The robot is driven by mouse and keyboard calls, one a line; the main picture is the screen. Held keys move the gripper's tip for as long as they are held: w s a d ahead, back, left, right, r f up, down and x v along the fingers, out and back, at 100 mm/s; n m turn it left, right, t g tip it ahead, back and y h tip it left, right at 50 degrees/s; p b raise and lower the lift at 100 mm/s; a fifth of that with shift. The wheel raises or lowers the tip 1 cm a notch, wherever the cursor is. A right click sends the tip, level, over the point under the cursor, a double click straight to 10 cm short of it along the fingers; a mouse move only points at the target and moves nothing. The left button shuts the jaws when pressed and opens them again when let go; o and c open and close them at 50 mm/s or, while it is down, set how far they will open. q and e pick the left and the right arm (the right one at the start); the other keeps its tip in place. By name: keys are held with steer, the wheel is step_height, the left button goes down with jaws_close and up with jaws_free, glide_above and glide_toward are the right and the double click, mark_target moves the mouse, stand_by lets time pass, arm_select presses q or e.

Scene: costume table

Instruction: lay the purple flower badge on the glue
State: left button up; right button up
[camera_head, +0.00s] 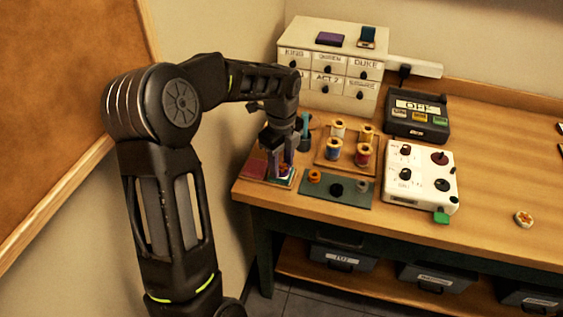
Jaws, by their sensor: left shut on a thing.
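My left gripper (282,168) reaches down at the left end of the table, its fingers shut on a small purple thing with some orange, which looks like the purple flower badge (284,169). The fingers partly hide it. It is low over a small flat piece with a dark red part (256,167) and a pale edge. I cannot tell whether the badge touches that surface. The glue cannot be made out; the gripper covers that area. My right gripper is not in view.
A green mat (350,203) with small round pieces lies just right of the gripper. Behind it stands a wooden tray (345,167) with several thread spools. A drawer cabinet (318,92), dark box (416,127) and white control box (421,163) stand beyond. A round badge (523,219) lies far right.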

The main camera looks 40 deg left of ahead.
mark_target(281, 167)
arm_select(q)
steer(key=o, duration=1.3)
steer(key=shift+f, duration=0.1)
steer(key=shift+o, duration=0.2)
step_height(281, 167, up, 12)
steer(key=shift+b, duration=0.3)
